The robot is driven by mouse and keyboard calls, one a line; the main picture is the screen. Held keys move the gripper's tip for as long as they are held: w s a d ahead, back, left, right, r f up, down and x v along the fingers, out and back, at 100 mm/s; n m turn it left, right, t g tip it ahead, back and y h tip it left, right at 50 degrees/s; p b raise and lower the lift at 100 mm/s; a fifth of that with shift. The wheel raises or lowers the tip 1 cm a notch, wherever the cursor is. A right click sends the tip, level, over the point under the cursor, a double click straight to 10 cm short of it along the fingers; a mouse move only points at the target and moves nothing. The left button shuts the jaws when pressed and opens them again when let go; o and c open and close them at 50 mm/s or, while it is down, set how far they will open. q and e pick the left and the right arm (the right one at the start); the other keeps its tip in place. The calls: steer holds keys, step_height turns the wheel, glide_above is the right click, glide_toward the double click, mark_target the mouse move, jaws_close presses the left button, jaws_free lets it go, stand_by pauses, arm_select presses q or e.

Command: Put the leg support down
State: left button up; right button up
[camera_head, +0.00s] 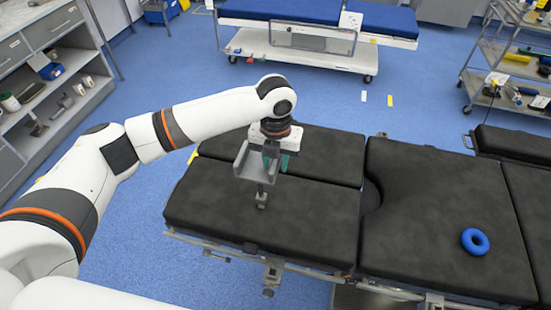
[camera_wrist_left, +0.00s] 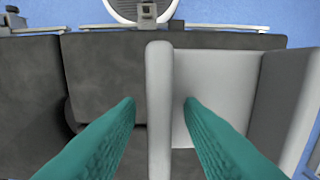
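The leg support (camera_head: 241,163) is a grey, trough-like piece with a short post below it. It is over the black operating table (camera_head: 300,214), on the table's left section. I cannot tell whether the post's lower end touches the padding. My left gripper (camera_head: 277,160) is above the leg support, pointing down. In the left wrist view, the teal fingers (camera_wrist_left: 160,102) are open on either side of the leg support's upright grey wall (camera_wrist_left: 159,110), with a visible gap on both sides. The right gripper is not in view.
A blue ring (camera_head: 475,241) lies on the table's right section. Clamps and rails run along the table's front edge. A blue-topped bed (camera_head: 300,12) stands at the back, a wheeled shelf cart (camera_head: 508,60) at the back right. Cabinets stand at the left.

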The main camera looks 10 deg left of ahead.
arm_select(q)
step_height(320, 180, up, 13)
steer(key=b, duration=0.2)
steer(key=shift+r+b, duration=0.15)
steer(key=shift+b, duration=0.25)
